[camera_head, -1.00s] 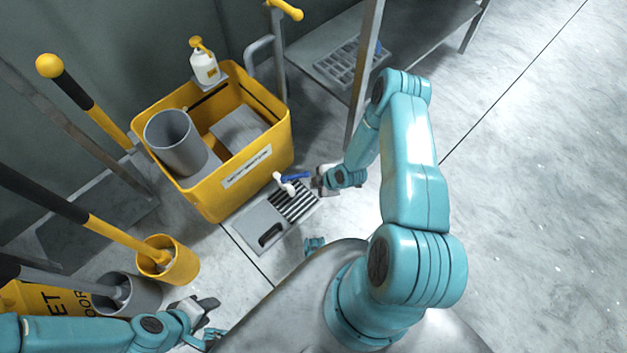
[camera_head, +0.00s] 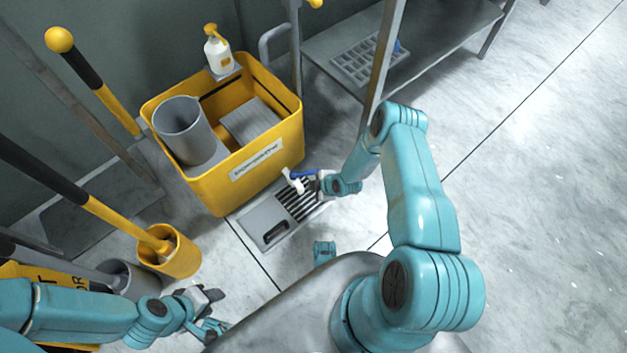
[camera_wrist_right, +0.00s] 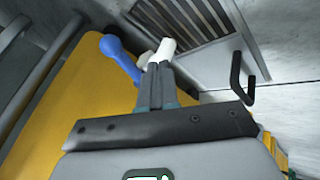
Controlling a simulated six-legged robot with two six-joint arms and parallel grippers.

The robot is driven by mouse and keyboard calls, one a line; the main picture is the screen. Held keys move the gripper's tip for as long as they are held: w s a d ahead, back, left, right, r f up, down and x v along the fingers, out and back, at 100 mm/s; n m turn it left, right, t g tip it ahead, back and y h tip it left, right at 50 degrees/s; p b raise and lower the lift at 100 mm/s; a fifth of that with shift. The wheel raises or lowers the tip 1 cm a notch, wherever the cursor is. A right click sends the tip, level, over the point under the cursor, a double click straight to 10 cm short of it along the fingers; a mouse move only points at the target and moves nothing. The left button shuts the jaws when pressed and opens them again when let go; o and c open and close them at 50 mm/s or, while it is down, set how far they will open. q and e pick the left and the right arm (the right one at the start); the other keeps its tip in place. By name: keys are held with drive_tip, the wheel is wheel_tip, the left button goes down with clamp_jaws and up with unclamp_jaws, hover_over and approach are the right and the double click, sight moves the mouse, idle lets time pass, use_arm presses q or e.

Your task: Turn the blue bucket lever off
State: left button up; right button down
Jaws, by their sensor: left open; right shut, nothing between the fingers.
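The blue lever (camera_head: 304,174) sits on a white tap (camera_head: 293,181) at the lower front of the yellow bucket (camera_head: 240,190). In the right wrist view the blue lever (camera_wrist_right: 117,53) has a round knob end and runs down to the left side of my fingers. My right gripper (camera_head: 322,182) is shut and empty, right beside the lever and tap. Its fingertips (camera_wrist_right: 157,68) lie close to the white tap piece (camera_wrist_right: 165,48); whether they touch is unclear. My left gripper (camera_head: 213,311) is open and empty at the lower left, away from the bucket.
A grey grated tray (camera_head: 270,219) lies on the floor below the tap. A small yellow bucket (camera_head: 180,255) with a handled tool stands at left. A grey pail (camera_head: 178,135) and pump bottle (camera_head: 217,52) are at the large bucket. A metal shelf (camera_head: 440,38) stands behind; the right floor is clear.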

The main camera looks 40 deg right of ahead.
use_arm(q)
drive_tip(key=shift+w+a+f+b, duration=0.1)
drive_tip(key=shift+w+f+b, duration=0.05)
drive_tip(key=shift+f+b, duration=0.3)
drive_tip(key=shift+w+a+f+b, duration=0.1)
drive_tip(key=shift+f+b, duration=0.1)
drive_tip(key=shift+f, duration=0.3)
use_arm(e)
drive_tip(key=w, duration=0.1)
drive_tip(key=w+d, duration=0.1)
drive_tip(key=w, duration=0.1)
drive_tip(key=shift+w+d+f, duration=0.15)
drive_tip(key=shift+d+f, duration=0.05)
drive_tip(key=shift+d, duration=0.15)
use_arm(q)
drive_tip(key=shift+s+d, duration=0.1)
drive_tip(key=shift+d, duration=0.25)
